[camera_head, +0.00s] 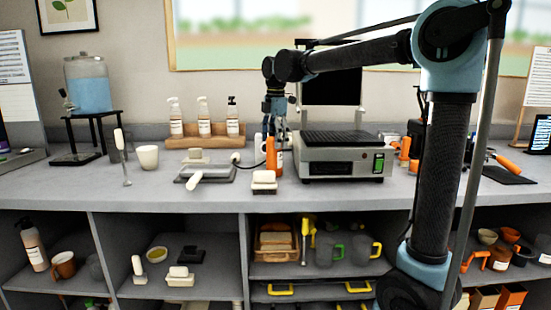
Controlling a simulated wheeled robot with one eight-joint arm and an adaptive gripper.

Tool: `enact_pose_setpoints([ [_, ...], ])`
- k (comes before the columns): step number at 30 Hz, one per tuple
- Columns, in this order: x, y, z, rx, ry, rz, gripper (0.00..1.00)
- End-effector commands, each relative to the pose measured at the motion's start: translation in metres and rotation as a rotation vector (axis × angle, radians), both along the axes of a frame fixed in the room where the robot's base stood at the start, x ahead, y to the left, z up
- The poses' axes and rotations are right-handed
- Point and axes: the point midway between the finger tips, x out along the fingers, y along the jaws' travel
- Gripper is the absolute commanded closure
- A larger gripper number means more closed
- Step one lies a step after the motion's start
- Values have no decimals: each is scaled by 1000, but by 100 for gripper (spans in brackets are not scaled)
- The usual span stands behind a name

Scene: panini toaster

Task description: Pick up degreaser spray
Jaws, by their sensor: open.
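An orange bottle with a pale label (271,157), which looks like the degreaser spray, stands upright on the counter just left of the panini toaster (340,156). Its lettering is too small to read. My gripper (277,127) is open and points down at the top of this bottle. The fingers overlap the bottle's upper part in the picture; I cannot tell whether they touch it. A white bottle shape stands just left of it, partly hidden.
Three pump bottles stand in a wooden holder (232,139) behind and left. A sponge (263,178), a scraper on a grey plate (205,176) and a white cup (148,157) are on the counter. The counter's front edge is mostly clear. Shelves below hold mugs and trays.

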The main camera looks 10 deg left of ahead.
Motion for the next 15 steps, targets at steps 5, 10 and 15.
enact_pose_setpoints([
  [5,1,1,-17,0,0,0,26],
  [10,1,0,-20,0,0,-1,26],
  [15,2,-1,-20,0,0,-2,37],
])
